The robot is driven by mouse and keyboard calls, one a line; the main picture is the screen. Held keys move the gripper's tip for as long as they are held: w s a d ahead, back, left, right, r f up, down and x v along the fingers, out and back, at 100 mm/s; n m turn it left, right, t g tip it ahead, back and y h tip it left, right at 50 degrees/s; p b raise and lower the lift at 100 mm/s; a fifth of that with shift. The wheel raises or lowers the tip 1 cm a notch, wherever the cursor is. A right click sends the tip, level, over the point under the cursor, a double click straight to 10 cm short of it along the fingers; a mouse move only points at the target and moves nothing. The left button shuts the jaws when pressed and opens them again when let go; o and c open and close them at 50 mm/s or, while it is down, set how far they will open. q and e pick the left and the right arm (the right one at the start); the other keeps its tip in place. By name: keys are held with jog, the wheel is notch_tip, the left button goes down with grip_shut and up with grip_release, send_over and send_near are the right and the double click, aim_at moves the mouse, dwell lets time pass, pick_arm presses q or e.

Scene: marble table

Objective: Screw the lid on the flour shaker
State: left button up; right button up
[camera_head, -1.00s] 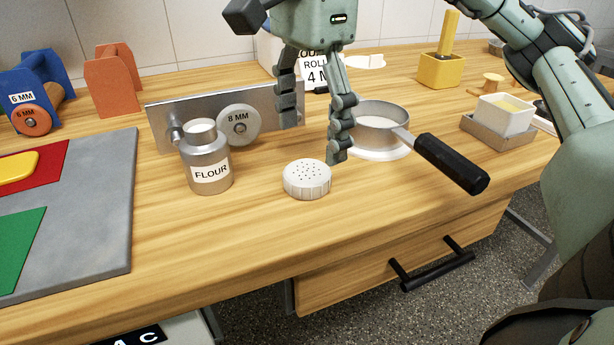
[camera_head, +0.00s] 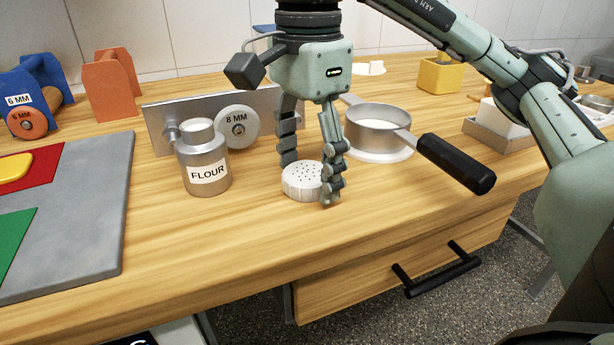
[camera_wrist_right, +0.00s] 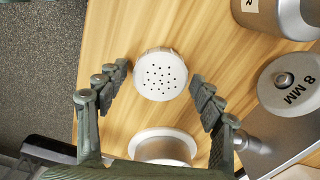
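The flour shaker (camera_head: 205,160) is a metal jar labelled FLOUR. It stands upright on the wooden table with its top uncovered, showing white inside. The white perforated lid (camera_head: 301,181) lies on the table to its right, holes facing up. My right gripper (camera_head: 309,184) points down over the lid, with one finger on its far left side and one at its right. In the right wrist view the lid (camera_wrist_right: 160,75) sits between the open fingers (camera_wrist_right: 160,83), with gaps on both sides. The jar (camera_wrist_right: 270,18) shows there at the upper right. My left gripper is not in view.
A metal plate with an 8 MM roller (camera_head: 238,128) stands behind the jar. A pan with a black handle (camera_head: 455,163) is right of the gripper. A grey slab (camera_head: 90,235) lies at left. The table front (camera_head: 230,240) is clear.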

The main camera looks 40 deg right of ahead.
aim_at(308, 171)
jog(key=c, duration=0.7)
jog(key=shift+o, duration=0.2)
jog(key=shift+r, duration=0.1)
jog(key=shift+r, duration=0.2)
jog(key=shift+r+p, duration=0.3)
jog(key=shift+r, duration=0.05)
notch_tip(308, 171, up, 3)
jog(key=shift+r+p, duration=0.15)
jog(key=shift+p, duration=0.6)
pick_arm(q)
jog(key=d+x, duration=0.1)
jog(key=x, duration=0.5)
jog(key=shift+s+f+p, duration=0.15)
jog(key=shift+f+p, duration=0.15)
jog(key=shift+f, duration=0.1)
pick_arm(e)
jog(key=s+a+r, duration=0.1)
jog(key=a+r, duration=0.5)
jog(key=a, duration=0.5)
jog(key=shift+a+r, duration=0.2)
jog(key=shift+a, duration=0.15)
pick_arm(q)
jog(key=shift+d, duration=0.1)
